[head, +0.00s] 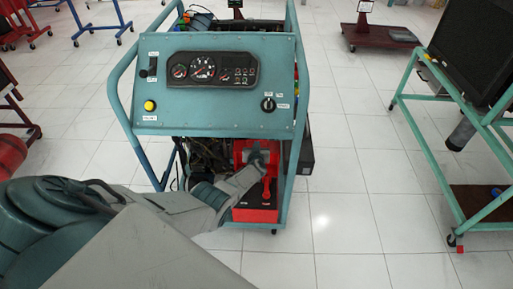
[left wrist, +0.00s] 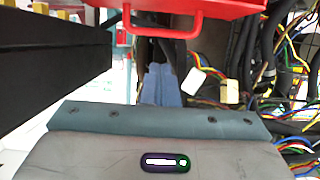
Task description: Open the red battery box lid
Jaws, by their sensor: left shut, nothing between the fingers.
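The red battery box (head: 255,215) sits low at the right side of the teal engine trainer, under its gauge panel. A red part (head: 239,150) stands behind my gripper, and a red handle shape (head: 266,191) shows over a dark area of the box. I cannot tell for sure how far the lid is open. In the left wrist view a red panel with a handle (left wrist: 168,28) crosses the top. My left gripper (head: 258,152) is shut and empty, reaching over the box; its blue-grey fingers (left wrist: 160,85) show below the red handle. My right gripper is out of view.
The gauge panel (head: 220,85) overhangs the box, and teal frame posts stand beside it. Wires and hoses (left wrist: 270,60) crowd the right of the wrist view, with a black block (left wrist: 55,65) at left. A green-framed stand (head: 420,110) is at right; tiled floor between is clear.

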